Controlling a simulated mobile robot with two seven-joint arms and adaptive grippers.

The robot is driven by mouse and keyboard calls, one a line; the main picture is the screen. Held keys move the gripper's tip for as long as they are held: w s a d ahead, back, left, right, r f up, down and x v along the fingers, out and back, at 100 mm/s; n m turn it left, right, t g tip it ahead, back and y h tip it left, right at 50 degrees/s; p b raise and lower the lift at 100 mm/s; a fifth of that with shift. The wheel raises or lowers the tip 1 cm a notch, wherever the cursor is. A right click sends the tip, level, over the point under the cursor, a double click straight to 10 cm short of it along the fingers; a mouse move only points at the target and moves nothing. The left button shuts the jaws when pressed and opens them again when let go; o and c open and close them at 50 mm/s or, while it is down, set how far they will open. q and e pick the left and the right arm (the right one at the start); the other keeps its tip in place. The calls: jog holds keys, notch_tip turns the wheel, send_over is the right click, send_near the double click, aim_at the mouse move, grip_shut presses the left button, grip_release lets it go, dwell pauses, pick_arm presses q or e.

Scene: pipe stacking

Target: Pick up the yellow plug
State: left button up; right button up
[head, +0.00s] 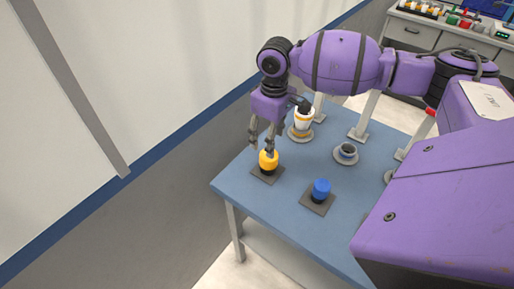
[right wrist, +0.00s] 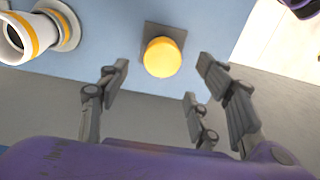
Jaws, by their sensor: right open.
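The yellow plug (head: 268,160) stands upright on a dark square plate (head: 266,174) near the left edge of the blue table. It also shows from above in the right wrist view (right wrist: 162,57). My right gripper (head: 263,140) is directly over the plug, pointing down, with its fingertips close to the plug's top. In the right wrist view, the gripper (right wrist: 165,80) has its fingers spread apart with nothing between them. The plug appears just beyond the fingertips, between the two sides. Whether any finger touches it cannot be told. My left gripper is not seen.
A blue plug (head: 321,189) stands on another dark plate at the front. A white pipe piece with a yellow band (head: 304,118) stands on a round base behind the gripper. A grey round fitting (head: 346,153) is to the right. The blue table (head: 285,212) is clear between these.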

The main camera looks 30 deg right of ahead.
aim_at(268, 163)
jog(key=shift+w+f, duration=0.15)
jog(key=shift+w, duration=0.2)
jog(key=shift+w+f, duration=0.1)
jog(key=shift+f, duration=0.2)
jog(key=shift+s+f, duration=0.3)
jog(key=shift+f, duration=0.3)
jog(key=shift+s+f, duration=0.25)
jog(key=shift+f, duration=0.35)
notch_tip(268, 163, down, 4)
jog(key=shift+w+r, duration=0.1)
jog(key=shift+w, duration=0.05)
jog(key=shift+f, duration=0.3)
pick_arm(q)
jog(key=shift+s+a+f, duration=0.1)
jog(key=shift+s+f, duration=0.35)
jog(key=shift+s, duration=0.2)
pick_arm(e)
jog(key=c, duration=1.2)
jog(key=shift+r, duration=0.2)
jog(key=shift+c, duration=0.2)
